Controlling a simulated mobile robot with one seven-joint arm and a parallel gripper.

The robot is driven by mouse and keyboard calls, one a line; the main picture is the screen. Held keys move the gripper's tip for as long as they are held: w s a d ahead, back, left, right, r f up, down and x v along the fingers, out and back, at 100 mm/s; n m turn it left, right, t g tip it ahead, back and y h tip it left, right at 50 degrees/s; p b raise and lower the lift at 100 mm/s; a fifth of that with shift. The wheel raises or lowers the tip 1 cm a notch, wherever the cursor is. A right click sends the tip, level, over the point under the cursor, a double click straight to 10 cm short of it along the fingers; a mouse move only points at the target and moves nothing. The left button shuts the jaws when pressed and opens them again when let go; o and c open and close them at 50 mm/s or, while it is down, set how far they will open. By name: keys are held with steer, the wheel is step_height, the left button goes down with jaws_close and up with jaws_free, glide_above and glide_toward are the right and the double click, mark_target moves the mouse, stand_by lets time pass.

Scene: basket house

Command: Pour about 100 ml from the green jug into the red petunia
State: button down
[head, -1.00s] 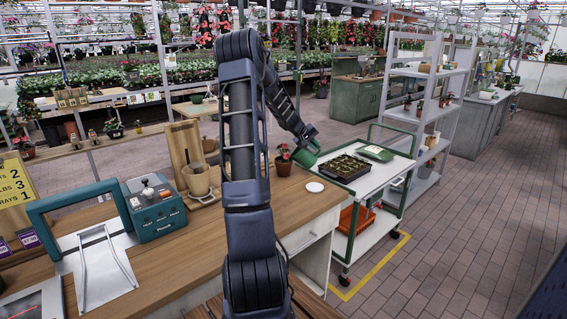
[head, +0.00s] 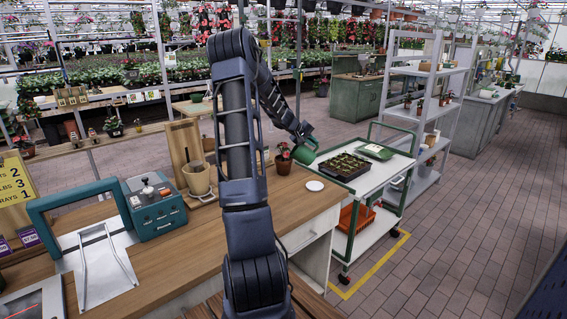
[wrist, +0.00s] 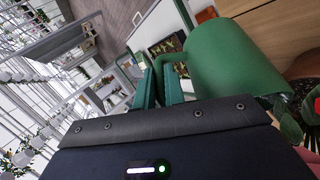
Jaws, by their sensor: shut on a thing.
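The green jug (head: 304,154) is held in the air at the right end of the wooden counter, tilted with its top toward the plant. My gripper (head: 304,135) is shut on it. In the wrist view the jug (wrist: 235,58) fills the upper right, beside my teal gripper fingers (wrist: 164,82). The red petunia (head: 284,152) stands upright in a brown pot on the counter, just left of the jug. Its leaves (wrist: 312,108) show at the right edge of the wrist view. I see no water stream, and the jug's inside is hidden.
A small white saucer (head: 315,186) lies on the counter (head: 270,215) in front of the pot. A trolley (head: 376,178) with a black seedling tray (head: 344,167) stands to the right. A tan pot (head: 196,178) and a teal device (head: 155,207) stand left of my arm.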

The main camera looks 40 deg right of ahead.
mark_target(308, 148)
steer(key=shift+w+a+r+n+g+h+p, duration=0.15)
steer(key=shift+w+a+r+g+h+p, duration=0.25)
steer(key=shift+r, duration=0.2)
steer(key=shift+w+a+r+n+g+h+p, duration=0.15)
steer(key=shift+w+a+r+g+h+p, duration=0.2)
steer(key=shift+r+h+p, duration=0.15)
stand_by(1.1)
steer(key=shift+s+d, duration=0.15)
steer(key=f, duration=0.1)
steer(key=s+d+f+t+y, duration=0.1)
steer(key=s+f+t+y, duration=0.1)
steer(key=shift+d+m, duration=0.4)
steer(key=shift+d+f+t+y, duration=0.1)
steer(key=shift+f+t+y, duration=0.15)
steer(key=shift+f+y, duration=0.3)
steer(key=shift+s+d+f+m+t+y+b, duration=0.15)
steer(key=shift+s+d+f+t+y+b, duration=0.1)
steer(key=shift+s+d+f+t+y, duration=0.25)
steer(key=shift+s+d+f+m+t+y+b, duration=0.15)
steer(key=shift+s+d+f+t+y+b, duration=0.1)
steer(key=shift+f, duration=0.35)
